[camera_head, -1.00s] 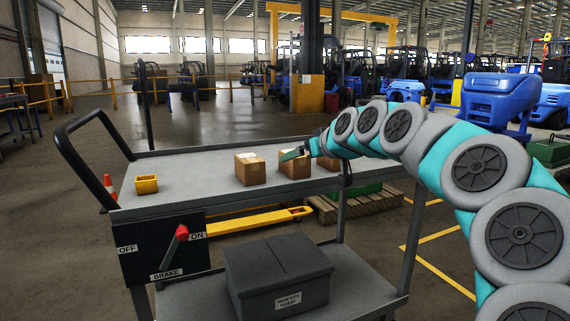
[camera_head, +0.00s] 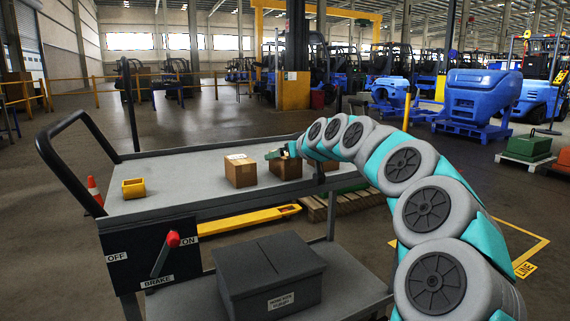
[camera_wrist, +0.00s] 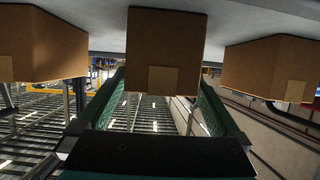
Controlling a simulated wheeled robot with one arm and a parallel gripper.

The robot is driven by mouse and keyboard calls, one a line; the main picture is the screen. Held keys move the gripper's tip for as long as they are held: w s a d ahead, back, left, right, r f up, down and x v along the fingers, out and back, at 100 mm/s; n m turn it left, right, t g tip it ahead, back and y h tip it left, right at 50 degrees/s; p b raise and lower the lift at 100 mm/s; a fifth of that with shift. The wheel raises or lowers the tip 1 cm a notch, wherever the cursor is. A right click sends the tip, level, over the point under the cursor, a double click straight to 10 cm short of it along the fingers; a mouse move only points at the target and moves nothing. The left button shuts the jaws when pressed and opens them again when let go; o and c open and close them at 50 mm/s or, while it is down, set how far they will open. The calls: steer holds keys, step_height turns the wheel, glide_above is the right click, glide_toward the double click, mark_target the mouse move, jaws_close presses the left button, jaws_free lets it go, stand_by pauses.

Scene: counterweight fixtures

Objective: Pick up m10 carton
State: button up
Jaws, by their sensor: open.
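I cannot read which is m10. My gripper (camera_head: 276,154) is at the right carton's upper part, and its exact gap there is unclear. In the wrist view, where the picture looks upside down, my gripper (camera_wrist: 163,84) has two green fingers spread apart. A middle carton (camera_wrist: 165,48) sits between and beyond them. A left-side carton (camera_wrist: 40,45) and a right-side carton (camera_wrist: 272,65) flank it.
The cart's top (camera_head: 190,177) has a small yellow open bin (camera_head: 133,189) at its left. A dark grey box (camera_head: 270,274) stands on the lower shelf. A red brake lever (camera_head: 170,245) and a black handle (camera_head: 75,165) are at the left end. The cart top between bin and cartons is clear.

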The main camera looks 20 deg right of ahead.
steer(key=shift+w, duration=0.1)
steer(key=shift+c, duration=0.2)
jaws_close()
stand_by(0.5)
